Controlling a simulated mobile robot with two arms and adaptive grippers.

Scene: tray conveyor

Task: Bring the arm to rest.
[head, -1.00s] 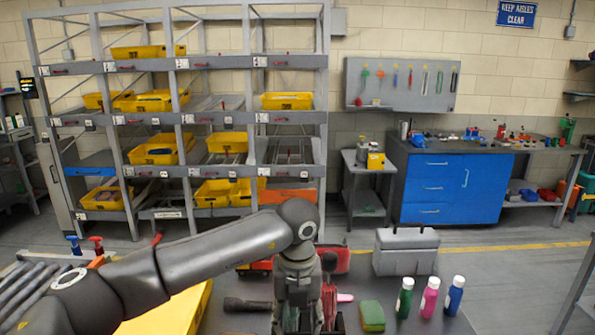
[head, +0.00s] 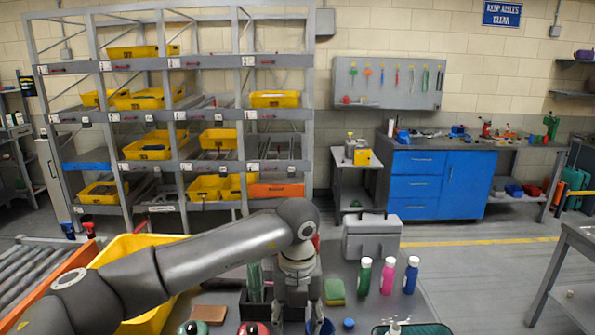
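My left arm comes in from the left and reaches across above the near table. Its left gripper (head: 297,311) points down over the table, beside a dark holder with green things in it (head: 255,296). Its two fingers look spread apart, and I see nothing held between them. A blue cup (head: 320,327) stands at the bottom edge, just right of the fingertips; whether they touch it I cannot tell. My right gripper is not in view.
Green (head: 364,276), pink (head: 388,276) and blue bottles (head: 411,275) stand right of the gripper, near a green sponge (head: 334,291) and a grey toolbox (head: 372,238). A yellow bin (head: 130,248) and roller conveyor (head: 35,272) lie left. A shelf rack stands behind.

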